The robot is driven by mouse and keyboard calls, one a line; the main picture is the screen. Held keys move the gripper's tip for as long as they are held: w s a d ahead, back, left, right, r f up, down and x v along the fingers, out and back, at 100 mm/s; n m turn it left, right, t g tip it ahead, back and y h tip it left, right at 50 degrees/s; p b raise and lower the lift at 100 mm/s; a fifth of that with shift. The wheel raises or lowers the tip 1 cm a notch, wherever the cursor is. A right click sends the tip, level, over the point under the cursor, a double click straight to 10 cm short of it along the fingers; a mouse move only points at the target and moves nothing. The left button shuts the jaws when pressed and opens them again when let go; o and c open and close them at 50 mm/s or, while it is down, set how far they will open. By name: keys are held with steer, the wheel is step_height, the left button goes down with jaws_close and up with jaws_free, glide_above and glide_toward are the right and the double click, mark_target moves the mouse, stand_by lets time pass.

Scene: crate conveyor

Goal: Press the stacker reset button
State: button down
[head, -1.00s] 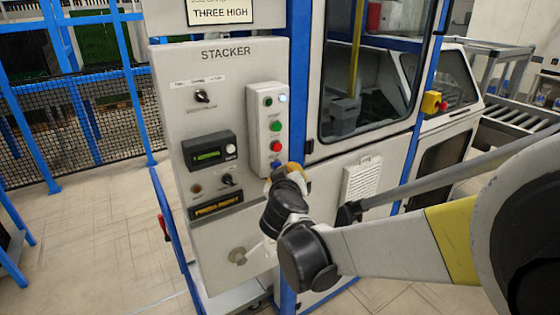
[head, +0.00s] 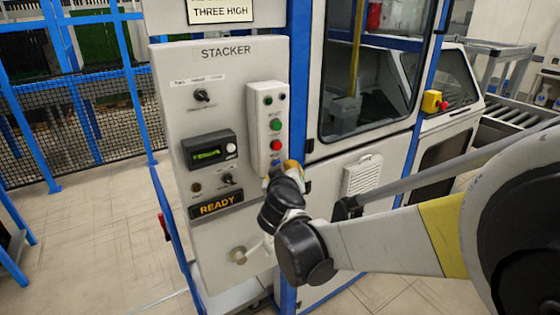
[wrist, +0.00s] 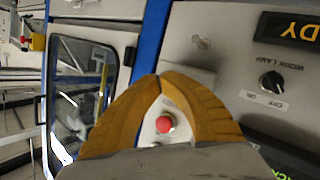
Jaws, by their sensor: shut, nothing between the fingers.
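The stacker panel (head: 205,120) stands upright in the head view, with a white button box (head: 253,135) on its right side. The box shows a green button (head: 275,125) and a red button (head: 276,145). The red button also shows in the wrist view (wrist: 165,124), between my orange fingers. The amber message display (head: 215,204) reads READY.
A selector knob (head: 227,179) and a small green-lit screen (head: 208,154) sit left of the box. A blue frame post (head: 299,90) and a windowed cabinet door (head: 375,75) stand to the right. A yellow emergency-stop box (head: 432,102) is further right.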

steer(key=shift+s+d, duration=0.5)
steer(key=shift+s, duration=0.2)
steer(key=shift+s+d, duration=0.7)
steer(key=shift+s, duration=0.35)
steer(key=shift+s+d, duration=0.7)
steer(key=shift+s, duration=0.3)
